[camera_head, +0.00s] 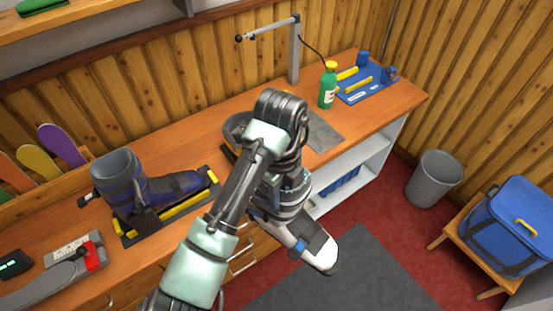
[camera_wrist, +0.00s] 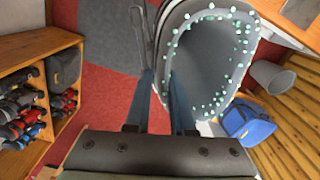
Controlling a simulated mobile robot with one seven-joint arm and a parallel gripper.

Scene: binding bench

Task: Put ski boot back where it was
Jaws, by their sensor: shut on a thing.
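A white and grey ski boot (camera_head: 318,248) with dark straps and a blue buckle hangs in front of the bench, above the floor, toe toward the lower right. Its grey cuff opening, dotted with pale green specks, shows in the wrist view (camera_wrist: 212,55). My gripper (camera_wrist: 162,78) is shut on the cuff wall. My arm hides the gripper and the boot's upper part in the head view. A dark blue boot (camera_head: 170,188) stands upright on a black and yellow holder (camera_head: 196,203) on the bench's left part.
A grey bin (camera_head: 434,180) and blue bag (camera_head: 510,225) stand right. A shoe rack (camera_wrist: 38,90) stands left in the wrist view.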

